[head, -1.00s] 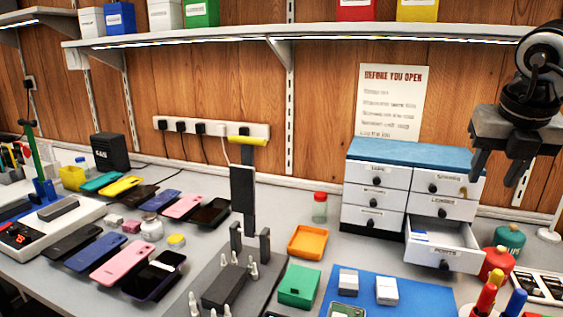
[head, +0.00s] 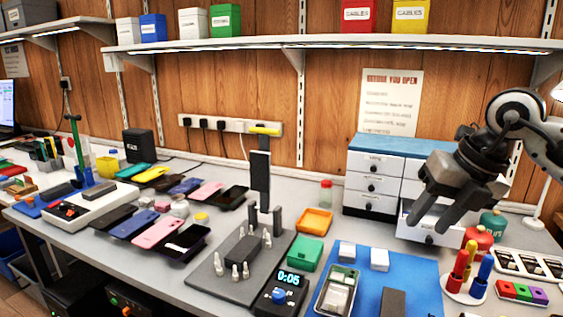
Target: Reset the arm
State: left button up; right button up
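My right gripper (head: 428,222) comes in from the right on its grey and black arm. Its two dark fingers are apart, with nothing seen between them. It hangs in front of the white drawer cabinet (head: 372,188) with the blue top. The gripper hides much of the cabinet's right column. The lower right drawer (head: 408,232) stands pulled out behind the fingertips; most of its inside is hidden. I cannot tell whether the fingers touch it. My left gripper is not in view.
Below the gripper are a blue mat (head: 408,277), a red jar (head: 478,240) and a holder with coloured pens (head: 463,294). An orange tray (head: 314,222), a timer (head: 280,292) and several phones lie further left. The shelf (head: 330,42) runs above.

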jog(key=s+a+f+g+y+p, duration=0.1)
jog(key=s+a+y, duration=0.3)
jog(key=a+y, duration=0.6)
jog(key=s+a+f+g+y+p, duration=0.1)
jog(key=s+a+y, duration=0.5)
jog(key=a, duration=0.7)
jog(key=w+d+f+m+t+h+p, duration=0.1)
jog(key=d+f+m+t+h, duration=0.45)
jog(key=m, duration=0.85)
jog(key=w+d+f+m+t+h+p, duration=0.1)
jog(key=d+f+m+t+h, duration=0.2)
jog(key=f+m+t+h, duration=0.8)
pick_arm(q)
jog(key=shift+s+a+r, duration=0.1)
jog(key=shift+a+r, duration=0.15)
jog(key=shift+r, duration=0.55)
pick_arm(e)
jog(key=s+d+f+m+g+y, duration=0.1)
jog(key=s+d+f+m+g, duration=0.2)
jog(key=s+f+m+g, duration=0.4)
jog(key=s+f+m, duration=0.1)
jog(key=s+f, duration=0.2)
jog(key=s, duration=0.1)
jog(key=shift+f, duration=0.15)
